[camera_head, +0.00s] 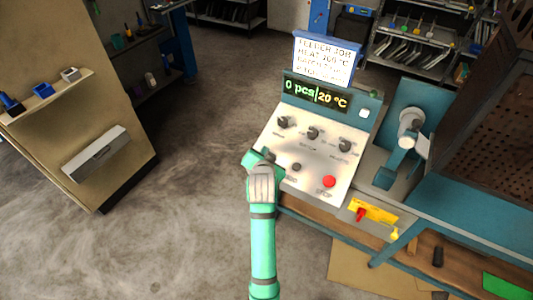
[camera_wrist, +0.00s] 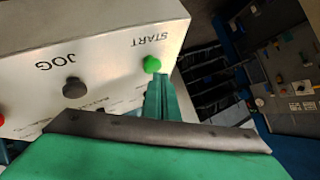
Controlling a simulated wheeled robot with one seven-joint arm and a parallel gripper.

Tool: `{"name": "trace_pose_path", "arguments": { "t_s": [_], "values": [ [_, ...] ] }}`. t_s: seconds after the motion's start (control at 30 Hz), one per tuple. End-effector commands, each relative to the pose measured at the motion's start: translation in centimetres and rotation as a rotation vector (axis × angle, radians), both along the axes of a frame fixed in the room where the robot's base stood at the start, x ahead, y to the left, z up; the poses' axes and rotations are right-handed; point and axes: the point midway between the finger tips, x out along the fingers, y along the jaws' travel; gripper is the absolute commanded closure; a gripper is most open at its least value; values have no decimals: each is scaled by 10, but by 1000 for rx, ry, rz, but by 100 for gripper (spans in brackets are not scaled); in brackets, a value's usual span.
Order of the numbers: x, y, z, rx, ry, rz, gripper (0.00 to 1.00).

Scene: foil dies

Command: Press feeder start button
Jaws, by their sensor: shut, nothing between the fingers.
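The feeder control panel (camera_head: 308,150) is a pale sloped face with knobs and buttons. The green START button (camera_wrist: 152,64) shows in the wrist view beside the START label. In the head view the button is hidden behind my gripper (camera_head: 268,160), at the panel's lower left. In the wrist view the teal fingers of my gripper (camera_wrist: 163,82) are shut and empty, with their tips right by the green button. I cannot tell whether they touch it. The dark JOG button (camera_wrist: 75,87) is left of it. The red STOP button (camera_head: 329,181) is at the panel's lower right.
The display (camera_head: 315,94) reads "0 pcs|20 °C". A job sign (camera_head: 323,60) stands above it. Several black knobs line the panel. A yellow bracket with a red part (camera_head: 372,212) is below right. A teal machine stands to the right.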

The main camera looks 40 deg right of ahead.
Motion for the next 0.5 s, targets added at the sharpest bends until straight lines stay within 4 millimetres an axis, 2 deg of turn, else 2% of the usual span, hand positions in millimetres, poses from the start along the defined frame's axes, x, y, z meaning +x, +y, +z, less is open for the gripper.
{"name": "trace_pose_path", "arguments": {
  "t_s": [0.5],
  "values": [
    [0,-2,-6,1,2,-1,100]
  ]
}}
